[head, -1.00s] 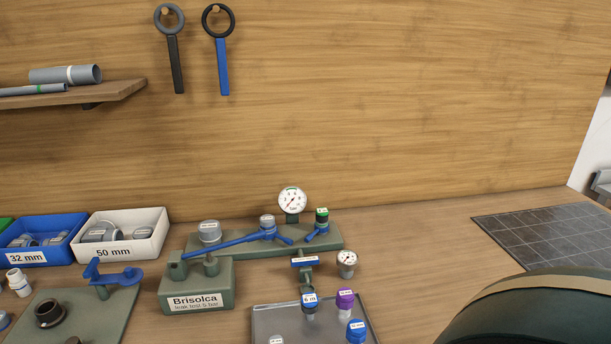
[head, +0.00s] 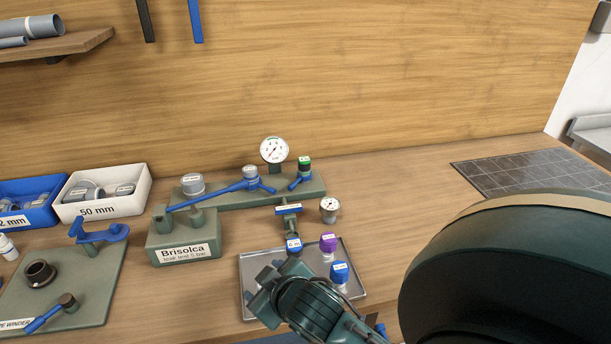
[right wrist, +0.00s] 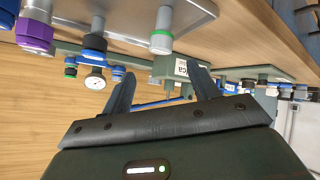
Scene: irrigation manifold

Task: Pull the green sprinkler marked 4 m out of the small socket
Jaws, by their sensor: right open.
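The green sprinkler (head: 305,164) stands upright in the right socket of the green manifold block (head: 312,190), above a blue valve handle. Its label is too small to read. A small piece with a green rim (right wrist: 70,70), probably this sprinkler, shows upside down in the right wrist view. My right gripper (head: 262,284) is over the grey tray, in front of the manifold and well apart from the sprinkler. Its two fingers (right wrist: 160,85) stand wide apart with nothing between them. My left gripper is not in view.
A long blue lever (head: 215,195) lies left.

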